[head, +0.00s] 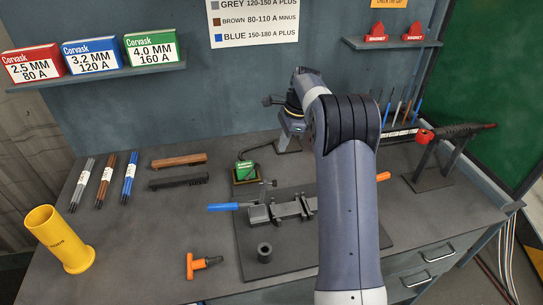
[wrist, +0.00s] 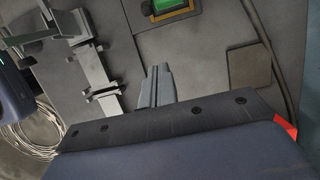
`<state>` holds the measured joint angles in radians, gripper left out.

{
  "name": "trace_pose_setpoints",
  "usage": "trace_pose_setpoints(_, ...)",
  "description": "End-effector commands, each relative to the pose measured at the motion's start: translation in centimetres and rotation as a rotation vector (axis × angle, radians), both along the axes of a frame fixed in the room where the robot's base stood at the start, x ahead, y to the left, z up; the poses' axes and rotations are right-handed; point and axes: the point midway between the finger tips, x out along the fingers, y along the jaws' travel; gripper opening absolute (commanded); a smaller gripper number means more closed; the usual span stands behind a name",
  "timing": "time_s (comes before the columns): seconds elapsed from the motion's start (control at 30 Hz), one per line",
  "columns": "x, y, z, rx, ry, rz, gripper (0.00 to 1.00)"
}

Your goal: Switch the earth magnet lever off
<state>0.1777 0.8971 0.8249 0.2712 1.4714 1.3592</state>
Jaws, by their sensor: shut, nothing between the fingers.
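A small green block (head: 245,169) with white lettering sits on a dark base with a yellow edge on the bench, and a black cable runs from it. It appears to be the earth magnet. Its green top (wrist: 172,8) shows at the top of the wrist view, cut off by the frame edge. I cannot make out its lever or the lever's position. My gripper (wrist: 156,74) is shut and empty in the wrist view, below the green block and apart from it. In the head view my arm covers part of the bench, and the fingertips are not clear.
A torch stand (head: 440,160) is right.

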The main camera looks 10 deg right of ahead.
Motion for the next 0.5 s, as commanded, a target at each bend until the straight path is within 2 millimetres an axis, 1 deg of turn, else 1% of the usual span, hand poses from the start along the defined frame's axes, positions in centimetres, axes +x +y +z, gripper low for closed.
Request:
trace_pose_setpoints(0.17,-0.1,0.7,-2.5,0.001,0.007,0.001,0.00)
trace_pose_setpoints(0.5,-0.2,2.7,-9.3,0.001,0.007,0.002,0.00)
